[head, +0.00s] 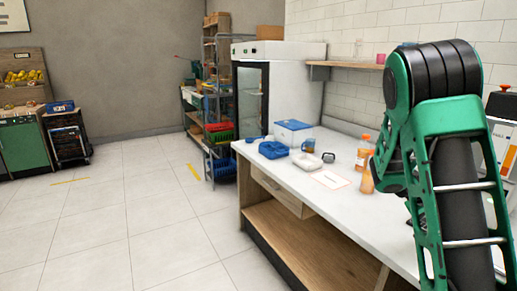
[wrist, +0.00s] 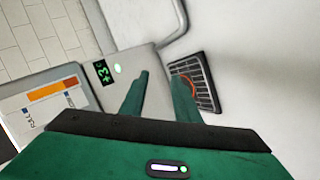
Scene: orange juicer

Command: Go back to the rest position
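My gripper (wrist: 161,82) shows in the wrist view with its two green fingers apart and nothing visible between them. A dark drip grille (wrist: 196,83) lies just beyond the right finger, with a curved orange-red mark or object partly hidden by that finger. In the head view my green arm fills the right side, and my gripper is out of sight. Part of the white machine (head: 503,140) shows behind the arm.
The white counter (head: 290,182) holds a blue tray (head: 273,150), a blue-lidded box (head: 294,133), a white tray (head: 306,161), a mug (head: 308,146) and orange bottles (head: 364,153). A fridge (head: 275,90) and shelves stand behind. The floor (head: 110,225) at left is clear.

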